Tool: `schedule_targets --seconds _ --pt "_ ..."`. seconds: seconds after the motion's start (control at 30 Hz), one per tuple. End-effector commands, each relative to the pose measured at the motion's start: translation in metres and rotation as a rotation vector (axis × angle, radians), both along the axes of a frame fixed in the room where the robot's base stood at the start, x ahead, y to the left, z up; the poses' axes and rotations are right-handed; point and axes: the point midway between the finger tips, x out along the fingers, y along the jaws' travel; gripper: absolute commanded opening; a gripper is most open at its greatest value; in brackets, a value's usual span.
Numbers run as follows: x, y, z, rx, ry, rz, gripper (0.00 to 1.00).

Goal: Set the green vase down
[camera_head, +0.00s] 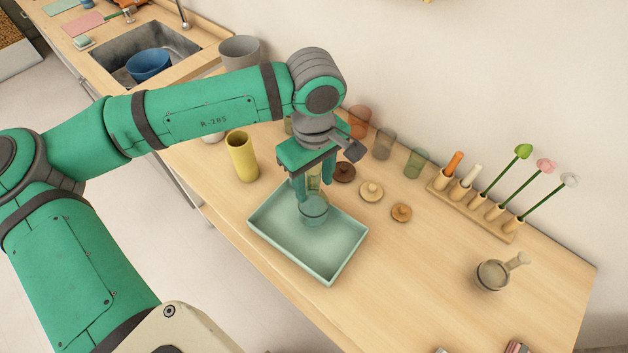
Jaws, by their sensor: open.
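The green vase (313,214) is a pale green, see-through vessel with a rounded lower body. It stands upright in the shallow pale green tray (340,236), in the tray's upper middle part. A narrower part that looks like its neck shows between my fingers. My gripper (314,190) points down with its fingers open on either side of the vase. The upper part of the vase is partly hidden by the gripper. I cannot tell whether a finger touches it.
A yellow cup (242,158) stands left of the tray. Several lids, including a pale one (371,191), and tinted glasses, including a green one (416,163), stand behind it. A wooden rack (472,210) and a mortar (491,275) are at right. Wood between tray and mortar is clear.

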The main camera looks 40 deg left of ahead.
Motion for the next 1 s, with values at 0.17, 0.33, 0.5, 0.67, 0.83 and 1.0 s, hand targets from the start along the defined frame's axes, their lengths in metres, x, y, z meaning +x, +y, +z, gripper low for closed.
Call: schedule_targets --seconds 0.17,0.33,0.5,0.67,0.83,1.0 --pt "0.001 0.000 0.026 0.000 -0.003 0.000 0.46" --pt "0.001 0.000 0.062 0.001 -0.003 0.000 0.46" --pt "0.001 0.000 0.092 0.001 -0.002 0.001 0.46" --pt "0.000 0.000 0.111 0.002 -0.001 0.000 0.46" --pt "0.000 0.000 0.119 0.000 -0.001 0.000 0.46" --pt "0.000 0.000 0.119 0.000 -0.001 0.000 0.46"
